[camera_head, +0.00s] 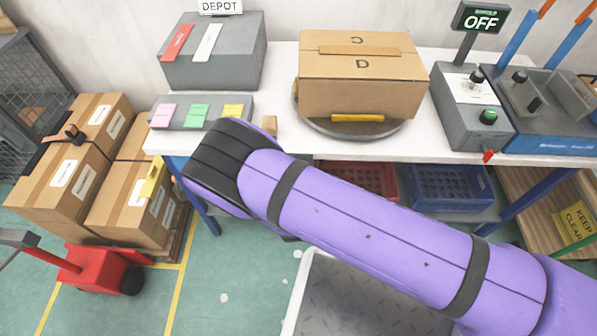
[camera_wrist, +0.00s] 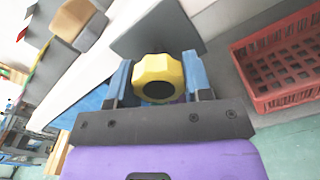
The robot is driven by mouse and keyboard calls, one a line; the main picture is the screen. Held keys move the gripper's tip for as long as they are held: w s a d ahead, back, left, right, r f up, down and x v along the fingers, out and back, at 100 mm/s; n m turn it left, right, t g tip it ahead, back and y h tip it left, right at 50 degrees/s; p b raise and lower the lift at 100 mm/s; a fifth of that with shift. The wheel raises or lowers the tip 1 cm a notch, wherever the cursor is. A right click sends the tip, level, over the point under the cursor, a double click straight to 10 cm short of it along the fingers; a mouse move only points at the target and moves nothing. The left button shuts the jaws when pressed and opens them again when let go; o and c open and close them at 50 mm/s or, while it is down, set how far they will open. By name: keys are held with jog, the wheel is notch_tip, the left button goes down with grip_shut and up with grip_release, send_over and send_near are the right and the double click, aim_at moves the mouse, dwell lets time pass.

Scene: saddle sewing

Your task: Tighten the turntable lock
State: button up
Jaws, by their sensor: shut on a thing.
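A yellow faceted knob (camera_wrist: 159,72) with a dark round centre, seemingly the turntable lock, sits between the two blue fingers of my gripper (camera_wrist: 158,80) in the wrist view. The fingers press on its left and right sides, so my gripper is shut on it. A grey plate (camera_wrist: 150,35) lies just behind the knob. In the head view the round grey turntable (camera_head: 384,131) stands on the white table under a cardboard box (camera_head: 350,90). A yellow bar (camera_head: 357,118) shows at the box's front. My purple arm hides the gripper and knob there.
A red crate (camera_wrist: 285,65) lies right of my gripper. A blue crate (camera_head: 450,187) is on the shelf below the white table (camera_head: 290,125). A grey control box (camera_head: 470,110) and an OFF display (camera_head: 481,19) stand right. Stacked cartons (camera_head: 125,205) and a red pallet jack (camera_head: 95,270) are left.

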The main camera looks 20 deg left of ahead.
jog(key=m, duration=0.3)
jog(key=shift+m, duration=0.4)
jog(key=m, duration=0.3)
jog(key=shift+a+m, duration=0.1)
jog(key=shift+m, duration=0.2)
jog(key=m, duration=0.3)
jog(key=shift+r+m, duration=0.15)
jog(key=shift+m, duration=0.15)
jog(key=shift+s+m, duration=0.1)
jog(key=shift+m, duration=1.8)
jog(key=o, duration=0.9)
